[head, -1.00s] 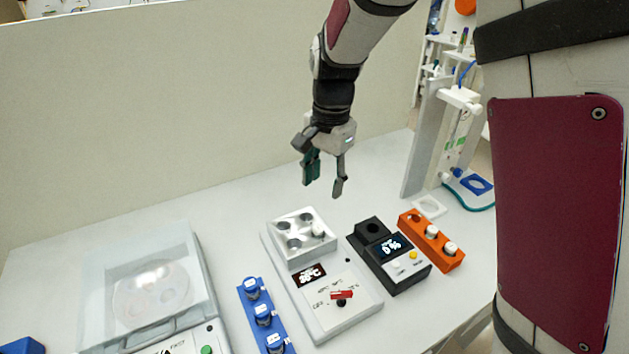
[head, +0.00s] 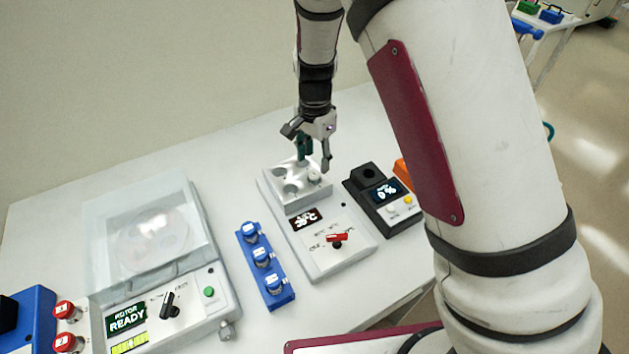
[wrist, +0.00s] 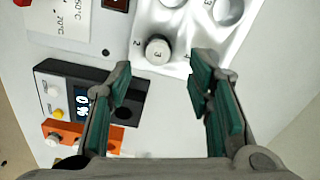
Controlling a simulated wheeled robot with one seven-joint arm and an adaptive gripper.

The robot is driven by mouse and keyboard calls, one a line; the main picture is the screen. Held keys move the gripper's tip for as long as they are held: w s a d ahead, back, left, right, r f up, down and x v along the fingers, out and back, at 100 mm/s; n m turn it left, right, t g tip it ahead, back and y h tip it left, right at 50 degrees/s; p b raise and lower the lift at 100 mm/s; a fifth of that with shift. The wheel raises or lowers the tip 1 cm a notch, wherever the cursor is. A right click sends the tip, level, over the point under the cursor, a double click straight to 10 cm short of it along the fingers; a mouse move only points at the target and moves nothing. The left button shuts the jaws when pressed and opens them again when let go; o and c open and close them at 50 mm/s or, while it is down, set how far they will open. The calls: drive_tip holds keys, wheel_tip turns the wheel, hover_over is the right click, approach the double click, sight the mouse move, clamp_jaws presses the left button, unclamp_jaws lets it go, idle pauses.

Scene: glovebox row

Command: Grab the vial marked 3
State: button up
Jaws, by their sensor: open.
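A white-capped vial (wrist: 158,50) stands in a well of the silver heating block, and its cap appears to read 3. In the head view its pale cap (head: 314,178) shows at the block's right side. The block (head: 281,195) has several round wells; the others that I can see look empty. My gripper (head: 314,165) is open and empty, above the block close to the vial. In the wrist view my gripper (wrist: 160,83) has its green-padded fingers spread, with the vial beyond the tips, roughly midway between them. The fingers do not appear to touch it.
A black device (head: 386,207) with a display stands right of the heater, with an orange rack (wrist: 62,128) beyond it. A blue rack (head: 247,263) of capped vials stands left of the heater. A centrifuge (head: 215,285) with a clear lid is farther left. A wall runs behind the table.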

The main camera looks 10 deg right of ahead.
sight(314, 174)
drive_tip(key=f, duration=0.2)
drive_tip(key=f+p, duration=0.1)
drive_tip(key=shift+s+a+f, duration=0.1)
drive_tip(key=shift+s+f, duration=0.15)
drive_tip(key=shift+s, duration=0.05)
drive_tip(key=shift+f, duration=0.6)
drive_tip(key=shift+w, duration=0.1)
drive_tip(key=shift+c, duration=0.6)
clamp_jaws()
